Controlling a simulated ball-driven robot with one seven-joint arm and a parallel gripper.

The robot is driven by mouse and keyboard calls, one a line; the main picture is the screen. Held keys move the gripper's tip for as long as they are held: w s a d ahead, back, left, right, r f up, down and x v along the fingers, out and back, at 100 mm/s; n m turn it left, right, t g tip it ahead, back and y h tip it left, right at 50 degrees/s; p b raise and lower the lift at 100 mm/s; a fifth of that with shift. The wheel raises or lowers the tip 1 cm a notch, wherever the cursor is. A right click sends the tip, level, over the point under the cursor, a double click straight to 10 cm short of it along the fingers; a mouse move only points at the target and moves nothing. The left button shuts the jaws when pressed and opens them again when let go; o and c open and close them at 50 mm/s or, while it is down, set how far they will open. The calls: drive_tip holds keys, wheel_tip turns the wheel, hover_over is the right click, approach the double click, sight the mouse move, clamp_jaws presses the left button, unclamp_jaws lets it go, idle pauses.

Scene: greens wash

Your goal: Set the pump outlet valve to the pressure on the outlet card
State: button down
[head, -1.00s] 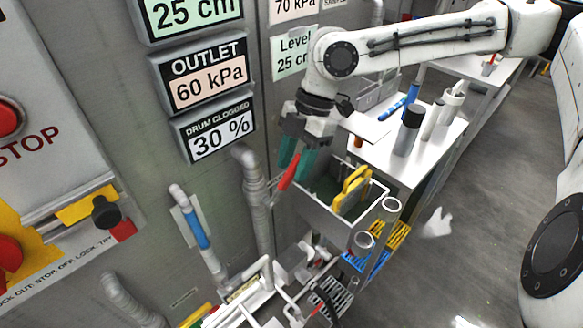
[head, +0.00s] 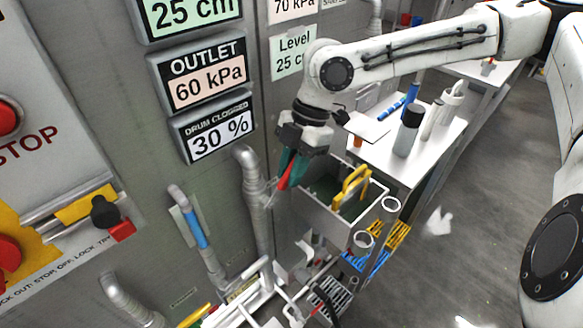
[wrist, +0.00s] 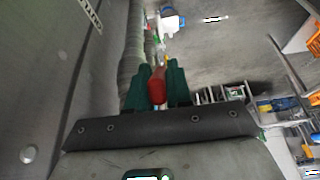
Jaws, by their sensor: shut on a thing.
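The outlet display (head: 206,82) on the grey wall reads 60 kPa. A pale card (head: 293,8) reading 70 kPa is cut off at the top edge, so its heading is hidden. My gripper (head: 291,172) has teal fingers and is shut on a red valve handle (head: 285,182) beside a grey vertical pipe (head: 256,200). In the wrist view the red handle (wrist: 157,90) sits between the two fingers (wrist: 158,78). The fingers cover part of the handle, and its pivot is hard to make out.
A grey bin (head: 322,217) with a yellow-handled item stands just right of my gripper. A white table (head: 385,155) with bottles is behind it. Other pipes and a blue-sleeved pipe (head: 195,228) are at the left. Open floor (head: 480,220) lies to the right.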

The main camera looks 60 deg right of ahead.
drive_tip(key=shift+d, duration=0.1)
idle(0.4)
drive_tip(key=shift+d+f+y+p, duration=0.15)
drive_tip(key=shift+y+p, duration=0.35)
drive_tip(key=shift+p, duration=0.25)
drive_tip(key=shift+s+d+f+t+y+p, duration=0.15)
drive_tip(key=shift+d+f+t+y+p, duration=0.25)
drive_tip(key=shift+f+y+p, duration=0.45)
drive_tip(key=shift+r+y, duration=0.15)
drive_tip(key=shift+y, duration=0.1)
drive_tip(key=c, duration=1.1)
unclamp_jaws()
drive_tip(key=shift+b, duration=0.3)
drive_tip(key=b+v, duration=0.1)
drive_tip(key=v, duration=1)
drive_tip(key=shift+a, duration=0.1)
